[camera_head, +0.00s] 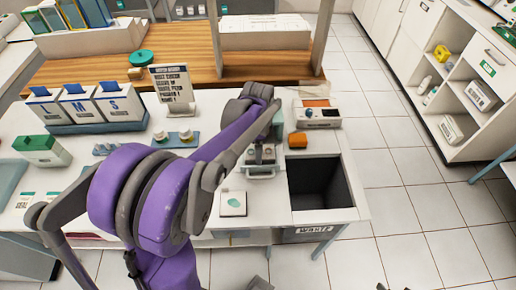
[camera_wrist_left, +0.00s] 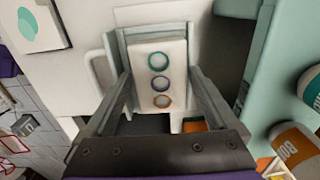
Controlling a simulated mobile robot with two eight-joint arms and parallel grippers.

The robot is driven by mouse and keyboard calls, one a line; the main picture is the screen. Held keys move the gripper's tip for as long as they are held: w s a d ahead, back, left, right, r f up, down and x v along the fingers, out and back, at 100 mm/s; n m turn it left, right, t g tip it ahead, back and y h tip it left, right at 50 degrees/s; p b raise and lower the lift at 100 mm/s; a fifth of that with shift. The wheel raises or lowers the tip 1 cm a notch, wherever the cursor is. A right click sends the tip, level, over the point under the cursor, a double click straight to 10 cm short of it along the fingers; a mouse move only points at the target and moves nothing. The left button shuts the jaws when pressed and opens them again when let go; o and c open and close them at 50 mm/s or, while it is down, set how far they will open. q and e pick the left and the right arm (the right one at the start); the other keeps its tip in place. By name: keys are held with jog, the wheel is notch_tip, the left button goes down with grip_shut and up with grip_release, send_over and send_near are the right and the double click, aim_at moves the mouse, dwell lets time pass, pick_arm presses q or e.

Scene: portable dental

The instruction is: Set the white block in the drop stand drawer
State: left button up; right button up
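The white block (camera_wrist_left: 160,78) shows in the left wrist view, with teal, dark blue and orange rings on its face. In the head view my left gripper (camera_head: 262,152) is at the small drop stand, left of the waste opening. The drawer (camera_head: 262,174) with its pale handle sticks out at the front of the stand. In the wrist view this handle (camera_wrist_left: 96,70) is left of the block. The gripper hides much of the drawer; I cannot tell whether the block touches it.
The dark waste opening (camera_head: 318,182) lies just right of the stand. An orange item (camera_head: 297,140) and a white device (camera_head: 318,116) sit behind it. A white card with a teal spot (camera_head: 233,203) lies front left. A sign (camera_head: 172,88) and glove boxes (camera_head: 118,102) stand further left.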

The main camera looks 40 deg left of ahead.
pick_arm(q)
jog(key=shift+r, duration=0.1)
notch_tip(320, 180, up, 11)
jog(key=p, duration=0.1)
jog(key=s+d+f+n+t, duration=0.1)
jog(key=s+d+f+n, duration=0.1)
jog(key=s+d+n, duration=0.1)
jog(key=s+d+f+n+t, duration=0.2)
jog(key=s+d+f+n, duration=0.1)
jog(key=s+d, duration=0.3)
jog(key=s+d+f+n+t, duration=0.2)
jog(key=s+d+f+n, duration=0.1)
jog(key=s+d, duration=0.2)
jog(key=shift+s+d+n, duration=0.1)
jog(key=shift+s+n, duration=0.15)
jog(key=shift+n, duration=0.05)
jog(key=shift+s+d+f, duration=0.2)
jog(key=shift+s, duration=0.05)
jog(key=shift+a, duration=0.1)
